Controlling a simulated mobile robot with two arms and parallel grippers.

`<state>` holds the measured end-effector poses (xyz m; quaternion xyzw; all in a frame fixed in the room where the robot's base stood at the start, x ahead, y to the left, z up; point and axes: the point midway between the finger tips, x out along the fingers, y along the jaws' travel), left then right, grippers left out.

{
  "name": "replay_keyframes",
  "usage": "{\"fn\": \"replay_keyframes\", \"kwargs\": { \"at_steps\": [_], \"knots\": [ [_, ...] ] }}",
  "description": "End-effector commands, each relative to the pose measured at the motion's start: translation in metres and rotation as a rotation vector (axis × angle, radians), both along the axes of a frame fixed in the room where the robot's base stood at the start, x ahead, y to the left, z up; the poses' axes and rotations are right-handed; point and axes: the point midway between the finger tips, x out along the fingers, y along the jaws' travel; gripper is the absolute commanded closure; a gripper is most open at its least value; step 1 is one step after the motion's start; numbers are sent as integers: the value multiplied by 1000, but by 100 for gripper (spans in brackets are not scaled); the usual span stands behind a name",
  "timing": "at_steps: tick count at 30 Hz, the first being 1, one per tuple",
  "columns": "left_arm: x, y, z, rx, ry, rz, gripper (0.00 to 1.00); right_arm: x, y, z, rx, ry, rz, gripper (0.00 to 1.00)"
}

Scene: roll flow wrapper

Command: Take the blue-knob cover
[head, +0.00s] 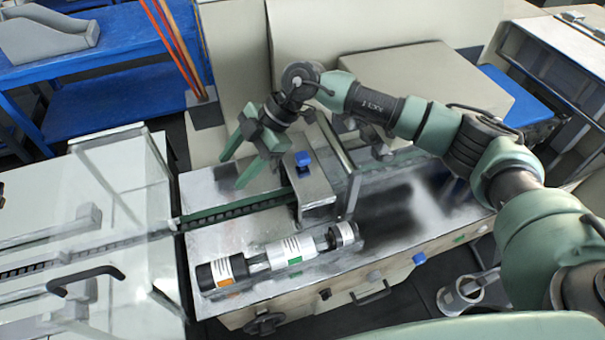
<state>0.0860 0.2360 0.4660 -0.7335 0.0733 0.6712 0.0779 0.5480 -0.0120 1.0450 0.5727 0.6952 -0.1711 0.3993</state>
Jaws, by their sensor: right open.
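The cover (316,187) is a grey metal piece that sits across the green conveyor channel on the machine bed. Its blue knob (302,158) stands on top. My right gripper (236,167) has green fingers and is open, with nothing visible between them. It is to the left of the cover and apart from the knob in the picture. My right arm reaches in from the right, over the area behind the cover. My left gripper is not in view.
A roll assembly with a white label (284,252) lies along the front of the bed. A clear-panelled unit (103,205) with a dark handle stands at left. Orange bars (176,45) rise behind the gripper. A blue table (113,100) is at the back left.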

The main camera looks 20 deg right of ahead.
Motion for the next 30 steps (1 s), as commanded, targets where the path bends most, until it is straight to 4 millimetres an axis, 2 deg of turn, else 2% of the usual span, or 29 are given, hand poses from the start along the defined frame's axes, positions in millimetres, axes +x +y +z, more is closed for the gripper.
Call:
{"fn": "replay_keyframes", "kwargs": {
  "at_steps": [1, 4, 6, 9, 12, 17, 23, 27, 30],
  "knots": [
    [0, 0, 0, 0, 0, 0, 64, 16, -37, -2, -140, 17, -51, 44],
    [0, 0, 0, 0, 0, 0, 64, 35, -106, -1, -380, 67, -171, 44],
    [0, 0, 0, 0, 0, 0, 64, 41, -139, 3, -490, 93, -240, 44],
    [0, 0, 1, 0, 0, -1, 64, 45, -166, 8, -577, 113, -302, 44],
    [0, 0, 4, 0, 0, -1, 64, 46, -174, 3, -606, 123, -322, 44],
    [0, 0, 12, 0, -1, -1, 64, 45, -171, -14, -605, 124, -321, 44],
    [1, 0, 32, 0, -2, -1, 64, 48, -164, -40, -603, 125, -317, 44],
    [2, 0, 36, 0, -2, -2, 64, 49, -162, -60, -601, 122, -318, 44],
    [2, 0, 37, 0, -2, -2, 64, 49, -161, -66, -601, 122, -318, 44]
  ]
}}
